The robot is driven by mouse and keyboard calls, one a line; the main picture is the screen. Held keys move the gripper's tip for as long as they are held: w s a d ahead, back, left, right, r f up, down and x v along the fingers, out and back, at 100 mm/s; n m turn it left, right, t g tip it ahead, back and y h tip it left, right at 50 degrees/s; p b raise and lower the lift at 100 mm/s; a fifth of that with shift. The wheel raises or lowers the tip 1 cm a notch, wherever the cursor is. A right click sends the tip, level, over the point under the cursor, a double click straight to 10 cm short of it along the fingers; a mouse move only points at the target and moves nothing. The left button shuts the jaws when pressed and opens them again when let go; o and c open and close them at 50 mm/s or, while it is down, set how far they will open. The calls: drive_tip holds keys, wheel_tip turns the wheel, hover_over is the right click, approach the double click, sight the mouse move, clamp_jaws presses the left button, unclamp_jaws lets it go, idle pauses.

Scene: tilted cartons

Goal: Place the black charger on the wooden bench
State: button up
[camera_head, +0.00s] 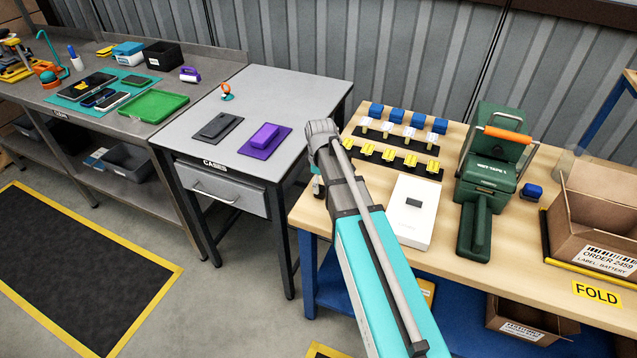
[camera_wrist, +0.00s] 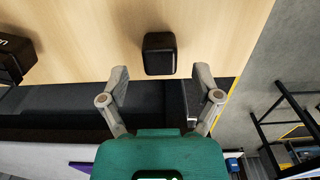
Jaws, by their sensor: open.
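The black charger (camera_wrist: 160,53) is a small dark block with rounded corners. In the wrist view it shows against the pale wooden bench top (camera_wrist: 95,30), close to its edge, and looks to be resting there. My gripper (camera_wrist: 160,73) is open, one finger to each side just short of the charger, with no finger touching it. In the head view the wooden bench (camera_head: 463,265) stands at the right. My arm reaches over its left end there, and neither the charger nor the fingertips can be made out.
The bench holds a green tape machine (camera_head: 487,180), a white box (camera_head: 411,211), rows of small blue and yellow pieces, and an open carton (camera_head: 590,205). A grey table (camera_head: 222,103) with a purple case (camera_head: 264,137) stands to the left. A dark lettered object (camera_wrist: 12,58) is left of the charger.

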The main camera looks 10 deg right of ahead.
sight(321, 190)
wheel_tip(321, 190, up, 9)
drive_tip(key=p, duration=0.8)
idle(0.7)
drive_tip(key=s+m, duration=1)
drive_tip(key=s, duration=0.6)
drive_tip(key=shift+s+m, duration=0.25)
drive_tip(key=shift+m, duration=0.15)
drive_tip(key=c, duration=0.3)
drive_tip(key=shift+c, duration=0.2)
